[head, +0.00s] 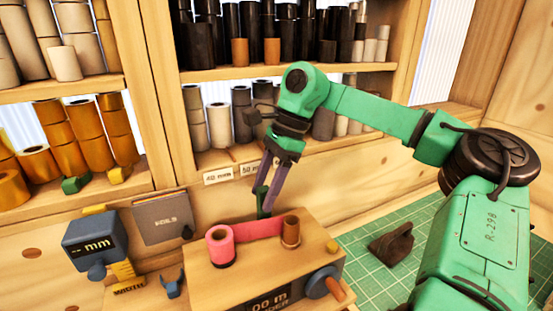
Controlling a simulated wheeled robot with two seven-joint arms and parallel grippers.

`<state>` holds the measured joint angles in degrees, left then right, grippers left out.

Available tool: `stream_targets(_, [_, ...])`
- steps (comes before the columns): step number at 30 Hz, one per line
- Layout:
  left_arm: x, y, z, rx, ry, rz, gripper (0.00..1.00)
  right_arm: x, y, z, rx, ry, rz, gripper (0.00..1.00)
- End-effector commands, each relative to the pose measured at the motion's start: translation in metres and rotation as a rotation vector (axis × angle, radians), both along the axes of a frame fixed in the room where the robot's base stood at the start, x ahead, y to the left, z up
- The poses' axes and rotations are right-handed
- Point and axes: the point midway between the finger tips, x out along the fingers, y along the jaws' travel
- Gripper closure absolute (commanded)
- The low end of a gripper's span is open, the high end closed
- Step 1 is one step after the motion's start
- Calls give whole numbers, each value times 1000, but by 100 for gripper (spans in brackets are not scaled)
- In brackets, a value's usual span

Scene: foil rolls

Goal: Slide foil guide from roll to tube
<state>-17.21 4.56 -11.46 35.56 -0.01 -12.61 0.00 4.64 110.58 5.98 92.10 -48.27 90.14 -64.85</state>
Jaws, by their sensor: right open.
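A pink foil roll (220,248) stands upright on the left of the wooden winder box (236,284). A brown tube (291,232) stands upright on the box's right side. A pink foil strip (250,230) runs between the roll and the tube. My right gripper (264,212) points down at the strip's upper edge, nearer the tube than the roll. Its narrow dark fingers are open; I cannot tell whether they touch the foil or straddle it. My left gripper is not in view.
A blue gauge marked mm (94,240) stands at left. Shelves of rolls rise behind. A dark brown lump (391,246) lies on the green cutting mat (360,262) at right.

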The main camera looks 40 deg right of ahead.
Motion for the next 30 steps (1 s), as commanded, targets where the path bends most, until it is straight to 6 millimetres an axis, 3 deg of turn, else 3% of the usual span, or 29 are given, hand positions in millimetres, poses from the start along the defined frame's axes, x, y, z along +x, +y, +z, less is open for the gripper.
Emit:
stream_targets(12, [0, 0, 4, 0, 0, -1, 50, -13, -39, 97, -1, -2, -3, 43])
stream_targets(17, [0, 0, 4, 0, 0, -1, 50, -15, -43, 108, 1, -1, 0, 43])
stream_targets(30, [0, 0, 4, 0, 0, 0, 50, -15, -43, 107, 1, -1, 0, 43])
